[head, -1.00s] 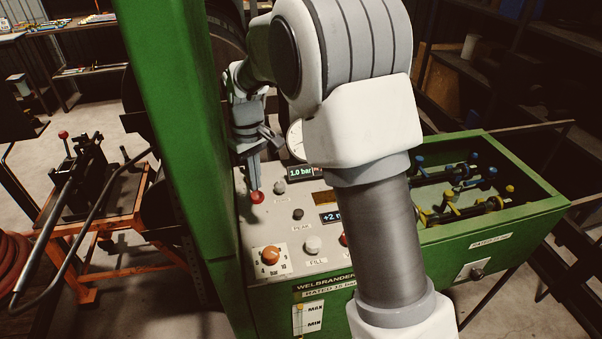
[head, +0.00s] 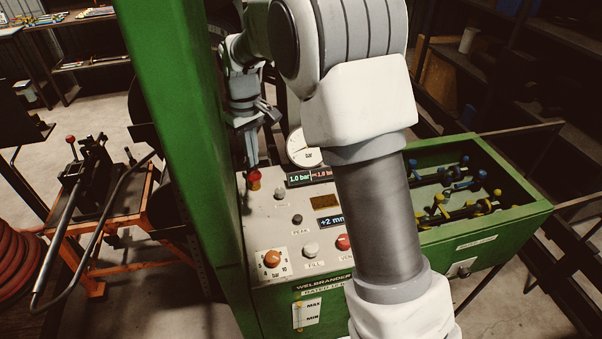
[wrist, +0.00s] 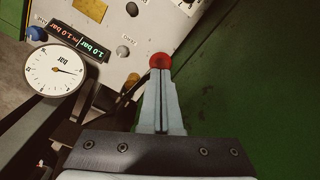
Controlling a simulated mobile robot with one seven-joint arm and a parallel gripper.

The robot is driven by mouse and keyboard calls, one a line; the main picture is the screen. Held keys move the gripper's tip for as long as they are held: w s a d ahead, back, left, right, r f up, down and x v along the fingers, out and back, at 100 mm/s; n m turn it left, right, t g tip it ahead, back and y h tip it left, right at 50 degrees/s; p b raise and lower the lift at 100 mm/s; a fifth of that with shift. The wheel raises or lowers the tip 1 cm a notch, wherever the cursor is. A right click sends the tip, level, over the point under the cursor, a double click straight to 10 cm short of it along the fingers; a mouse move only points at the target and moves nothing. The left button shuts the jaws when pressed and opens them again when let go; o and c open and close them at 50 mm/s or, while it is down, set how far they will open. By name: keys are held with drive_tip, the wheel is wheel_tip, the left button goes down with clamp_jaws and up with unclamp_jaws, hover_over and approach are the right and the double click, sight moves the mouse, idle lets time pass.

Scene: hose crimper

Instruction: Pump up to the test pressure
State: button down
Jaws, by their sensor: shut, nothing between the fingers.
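My gripper (head: 252,160) points down with its fingers shut, its tips at a red knob (head: 254,174) at the panel's upper left. In the wrist view the shut fingertips (wrist: 160,74) meet or nearly meet the red knob (wrist: 160,60); contact is unclear. A round white bar gauge (head: 305,149) stands behind the panel, partly hidden by my arm; its needle shows in the wrist view (wrist: 56,71). The display (wrist: 79,44) reads 1.0 bar in green and about 1.0 bar in red. An orange bar dial (head: 272,258) sits at the panel's lower left.
A green cabinet wall (head: 180,150) stands close on the left. The panel also has a grey FILL button (head: 311,250) and a red button (head: 343,242). A green tray (head: 497,215) with blue and yellow fittings lies right. My arm covers the middle.

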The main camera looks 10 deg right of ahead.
idle(0.8)
wheel_tip(320, 180, down, 10)
drive_tip(key=s+b, duration=0.2)
drive_tip(key=b, duration=0.6)
drive_tip(key=r+p, duration=0.3)
drive_tip(key=w+r+p, duration=0.1)
drive_tip(key=r+p, duration=0.2)
drive_tip(key=r, duration=0.1)
drive_tip(key=w+r+p, duration=0.1)
drive_tip(key=r+p, duration=0.2)
drive_tip(key=shift+r, duration=0.15)
idle(0.6)
wheel_tip(320, 180, down, 11)
drive_tip(key=s+b, duration=0.2)
drive_tip(key=b, duration=0.6)
drive_tip(key=r+p, duration=0.3)
drive_tip(key=w+r+p, duration=0.1)
drive_tip(key=r+p, duration=0.2)
drive_tip(key=r, duration=0.1)
drive_tip(key=w+r+p, duration=0.1)
drive_tip(key=r+p, duration=0.2)
drive_tip(key=shift+r, duration=0.4)
drive_tip(key=shift+r, duration=0.1)
idle(0.5)
